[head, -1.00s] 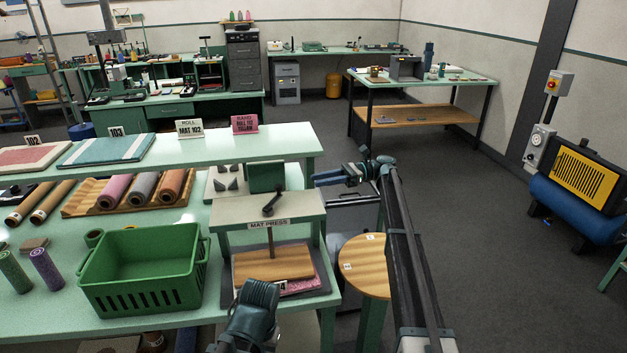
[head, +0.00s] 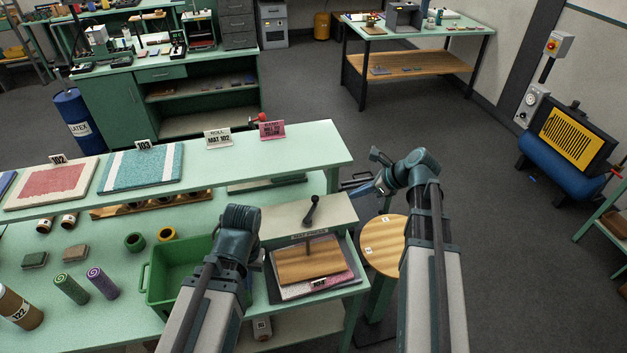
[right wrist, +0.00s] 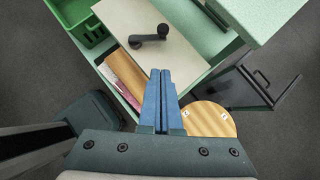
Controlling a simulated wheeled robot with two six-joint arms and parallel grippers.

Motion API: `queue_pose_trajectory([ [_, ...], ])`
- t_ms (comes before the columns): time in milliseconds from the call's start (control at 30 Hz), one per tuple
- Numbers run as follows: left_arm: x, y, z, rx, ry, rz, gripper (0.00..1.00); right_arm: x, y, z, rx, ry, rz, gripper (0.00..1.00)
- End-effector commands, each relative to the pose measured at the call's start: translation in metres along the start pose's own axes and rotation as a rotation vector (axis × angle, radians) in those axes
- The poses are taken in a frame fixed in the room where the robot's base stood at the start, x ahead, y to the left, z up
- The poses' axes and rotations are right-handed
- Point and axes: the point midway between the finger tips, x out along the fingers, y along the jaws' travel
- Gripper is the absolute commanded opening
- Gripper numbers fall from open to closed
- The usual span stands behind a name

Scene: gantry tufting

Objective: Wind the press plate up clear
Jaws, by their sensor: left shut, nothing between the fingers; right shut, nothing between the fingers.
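The mat press (head: 283,222) stands at the right end of the bench, with a black crank handle (head: 311,210) on its top beam; the handle also shows in the right wrist view (right wrist: 152,36). Its wooden press plate (head: 310,262) lies over a pink-edged mat (head: 330,283); I cannot tell if there is a gap. My right gripper (head: 350,190) is shut and empty, right of the press beam and apart from the crank; its blue fingers fill the middle of the right wrist view (right wrist: 160,73). My left gripper (head: 240,222) is shut and empty, left of the press; its fingertips are mostly hidden.
A green crate (head: 185,262) stands left of the press, partly behind my left arm. A raised shelf (head: 310,150) with mats and signs runs behind it. A round wooden stool (head: 385,245) stands right of the press.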

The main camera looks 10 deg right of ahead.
Motion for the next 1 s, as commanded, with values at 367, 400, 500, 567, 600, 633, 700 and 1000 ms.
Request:
queue_pose_trajectory([
  [367, 0.002, 0.000, 0.000, 0.002, 0.000, 0.000, 0.00, 0.001, 0.002, -0.006, 0.006, 0.018, -0.025, 0.00],
  [400, 0.006, 0.001, 0.000, 0.004, 0.000, 0.000, 0.00, 0.006, 0.002, -0.007, 0.006, 0.018, -0.024, 0.00],
  [500, 0.020, 0.002, -0.001, 0.010, 0.001, -0.001, 0.00, 0.023, 0.001, -0.008, 0.005, 0.018, -0.024, 0.00],
  [567, 0.029, 0.002, -0.002, 0.013, 0.001, -0.001, 0.00, 0.034, 0.001, -0.009, 0.004, 0.017, -0.024, 0.00],
  [600, 0.035, 0.003, -0.002, 0.015, 0.001, -0.002, 0.00, 0.042, 0.000, -0.009, 0.004, 0.017, -0.024, 0.00],
  [633, 0.039, 0.003, -0.003, 0.016, 0.001, -0.002, 0.00, 0.047, 0.000, -0.009, 0.005, 0.017, -0.023, 0.00],
  [700, 0.048, 0.004, -0.003, 0.017, 0.002, -0.002, 0.00, 0.060, 0.000, -0.009, 0.004, 0.017, -0.023, 0.00],
  [1000, 0.073, 0.006, -0.005, 0.013, 0.003, -0.002, 0.00, 0.103, -0.002, 0.001, 0.004, 0.018, -0.023, 0.00],
])
